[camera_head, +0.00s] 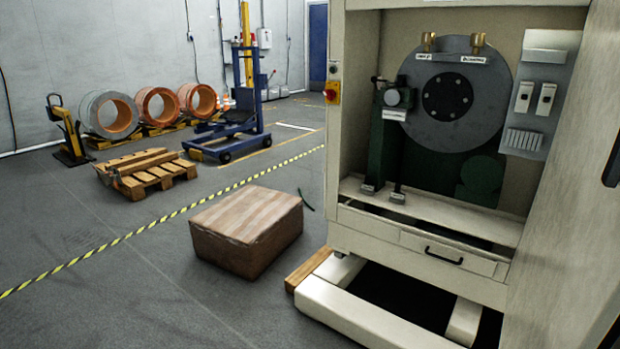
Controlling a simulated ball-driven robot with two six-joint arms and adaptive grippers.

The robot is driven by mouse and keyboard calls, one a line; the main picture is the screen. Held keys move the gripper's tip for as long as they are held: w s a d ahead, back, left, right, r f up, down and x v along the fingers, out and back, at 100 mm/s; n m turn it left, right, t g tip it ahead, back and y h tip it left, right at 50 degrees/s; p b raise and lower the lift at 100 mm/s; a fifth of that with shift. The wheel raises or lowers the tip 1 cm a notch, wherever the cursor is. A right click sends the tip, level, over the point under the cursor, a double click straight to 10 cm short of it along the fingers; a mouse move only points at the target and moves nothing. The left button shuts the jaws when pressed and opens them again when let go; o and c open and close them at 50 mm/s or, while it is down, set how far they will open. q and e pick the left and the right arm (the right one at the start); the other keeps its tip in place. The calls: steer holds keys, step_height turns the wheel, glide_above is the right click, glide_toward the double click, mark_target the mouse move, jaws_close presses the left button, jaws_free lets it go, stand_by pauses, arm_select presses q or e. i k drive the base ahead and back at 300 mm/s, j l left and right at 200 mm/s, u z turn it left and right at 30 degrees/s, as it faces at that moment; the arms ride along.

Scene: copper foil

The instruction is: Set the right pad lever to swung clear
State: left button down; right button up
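An open beige cabinet (348,120) stands at the right with a large grey disc (425,125) inside. Two brass fittings (478,40) sit at the top of the disc, each above a small white label too small to read surely. A green upright bracket (382,150) with a round grey knob (392,97) and small dark handle stands left of the disc. Two small grey feet or pedals (398,195) sit at its base. I cannot tell which part is the right pad lever or how it is set. Neither of my grippers is in view.
The cabinet door (575,200) stands open at the right. A drawer (450,251) is shut below. A cardboard box (246,230) sits on the floor left of the cabinet base. Pallets (146,172), copper coils (158,106) and a blue lifter (240,132) stand farther back.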

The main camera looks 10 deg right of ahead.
mark_target(374, 79)
steer(key=l+z, duration=0.75)
steer(key=i+l+z, duration=0.1)
steer(key=l+z, duration=0.3)
steer(key=u, duration=0.7)
steer(key=i+j+z, duration=0.1)
steer(key=z, duration=0.3)
steer(key=j+z, duration=0.15)
steer(key=z, duration=0.2)
steer(key=i+j+z, duration=0.1)
steer(key=z, duration=0.3)
steer(key=j+z, duration=0.5)
steer(key=j, duration=1.15)
